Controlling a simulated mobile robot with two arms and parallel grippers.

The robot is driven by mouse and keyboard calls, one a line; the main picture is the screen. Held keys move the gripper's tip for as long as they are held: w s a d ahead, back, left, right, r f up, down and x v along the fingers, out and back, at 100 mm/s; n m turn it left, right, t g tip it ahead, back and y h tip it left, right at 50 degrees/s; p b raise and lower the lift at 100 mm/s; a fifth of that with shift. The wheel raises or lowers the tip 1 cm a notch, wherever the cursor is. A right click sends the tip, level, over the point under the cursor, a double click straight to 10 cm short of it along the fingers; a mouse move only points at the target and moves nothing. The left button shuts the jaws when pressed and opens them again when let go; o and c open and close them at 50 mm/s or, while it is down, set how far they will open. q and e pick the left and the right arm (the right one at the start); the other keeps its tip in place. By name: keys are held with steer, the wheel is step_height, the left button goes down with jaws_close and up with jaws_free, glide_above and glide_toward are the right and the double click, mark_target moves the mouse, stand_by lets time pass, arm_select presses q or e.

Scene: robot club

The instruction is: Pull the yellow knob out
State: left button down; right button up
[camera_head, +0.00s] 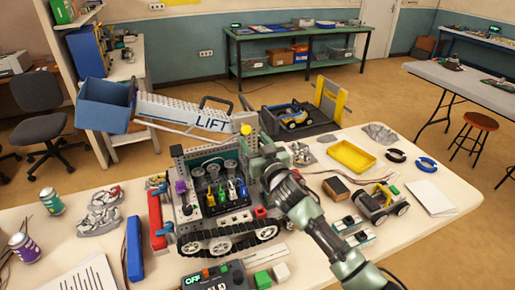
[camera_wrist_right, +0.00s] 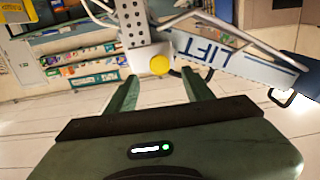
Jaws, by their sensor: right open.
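The yellow knob (camera_head: 246,129) is a small round ball at the top right corner of the grey tracked robot model (camera_head: 232,245) on the table. In the right wrist view the knob (camera_wrist_right: 159,65) shows beside a grey perforated post (camera_wrist_right: 132,25). My right gripper (camera_head: 258,152) is at the right side of the model, just below the knob in the picture. In its wrist view the two green fingers (camera_wrist_right: 162,88) are apart, with nothing between them. The knob appears just beyond the fingertips, roughly centred across the gap. I cannot tell the exact distance. My left gripper is not in view.
A lift arm marked LIFT (camera_head: 188,112) with a blue bucket (camera_head: 105,105) extends left behind the model. A yellow tray (camera_head: 351,157) and a small wheeled vehicle (camera_head: 380,203) stand to the right. A red lever (camera_head: 156,218) is at the model's left side.

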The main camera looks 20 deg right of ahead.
steer(key=shift+s+d, duration=0.1)
steer(key=shift+s, duration=1.6)
